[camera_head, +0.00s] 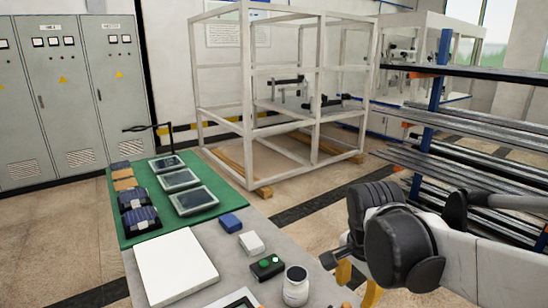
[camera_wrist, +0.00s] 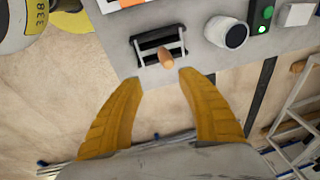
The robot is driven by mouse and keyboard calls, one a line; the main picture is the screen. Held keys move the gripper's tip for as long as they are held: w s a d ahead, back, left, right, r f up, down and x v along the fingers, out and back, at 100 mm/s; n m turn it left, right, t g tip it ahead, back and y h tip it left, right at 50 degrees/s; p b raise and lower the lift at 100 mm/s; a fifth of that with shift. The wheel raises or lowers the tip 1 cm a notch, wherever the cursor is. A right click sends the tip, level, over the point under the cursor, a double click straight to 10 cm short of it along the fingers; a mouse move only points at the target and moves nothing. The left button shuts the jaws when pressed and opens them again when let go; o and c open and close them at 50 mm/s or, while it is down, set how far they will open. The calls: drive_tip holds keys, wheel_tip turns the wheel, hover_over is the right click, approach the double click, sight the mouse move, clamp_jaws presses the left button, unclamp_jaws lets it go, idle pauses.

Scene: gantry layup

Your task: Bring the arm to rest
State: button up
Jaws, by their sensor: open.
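My arm shows in the lower right of the head view, beside the table's right edge. My gripper (camera_wrist: 160,80) is open in the wrist view, with its two yellow fingers spread wide and nothing between them. In the head view its yellow fingers (camera_head: 357,285) point down, partly cut off by the bottom edge. Past the fingertips in the wrist view lies a black bracket-like item (camera_wrist: 158,42) with a tan peg-like end (camera_wrist: 166,61). I cannot tell whether the fingers are above or beside the table edge.
The grey table (camera_head: 222,262) holds a white panel (camera_head: 175,266), a white jar (camera_head: 296,286), a green-button box (camera_head: 267,267) and a blue block (camera_head: 231,222). A green mat (camera_head: 150,186) bears several devices. A white frame (camera_head: 285,128) stands behind; a bar rack (camera_head: 440,150) stands right.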

drive_tip(key=s+r+n+t, duration=0.1)
drive_tip(key=s+n+t, duration=0.4)
drive_tip(key=s+n, duration=0.4)
drive_tip(key=shift+d+n+y, duration=0.25)
drive_tip(key=shift+n+y, duration=0.15)
drive_tip(key=shift+n, duration=1)
idle(0.5)
